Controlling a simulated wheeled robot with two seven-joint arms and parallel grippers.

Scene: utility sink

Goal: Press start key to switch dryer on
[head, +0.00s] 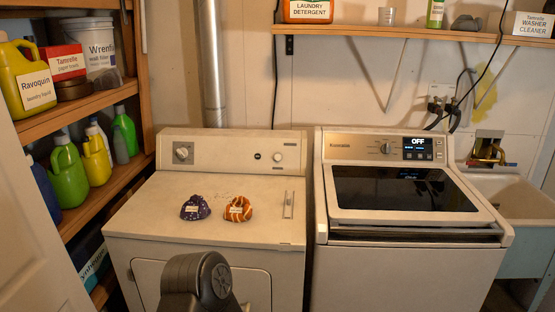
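The dryer (140,225) is the cream, front-door machine on the left, below a silver vent pipe. Its back panel carries a large dial (182,152) at the left, a small dark round control (257,156) right of centre and a pale round knob or button (278,157) beside it. Their markings are too small to read, so I cannot tell which is the start key. Nothing covers the panel. Neither of my grippers is in view; only a dark part of my own arm shows at the bottom, in front of the dryer.
A purple patterned bundle (195,207) and an orange one (238,209) lie on the dryer top. The washer (400,270) stands right, its display (417,142) reading OFF. Shelves with bottles line the left (110,97); a wall shelf (400,32) hangs above. A sink (510,198) is far right.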

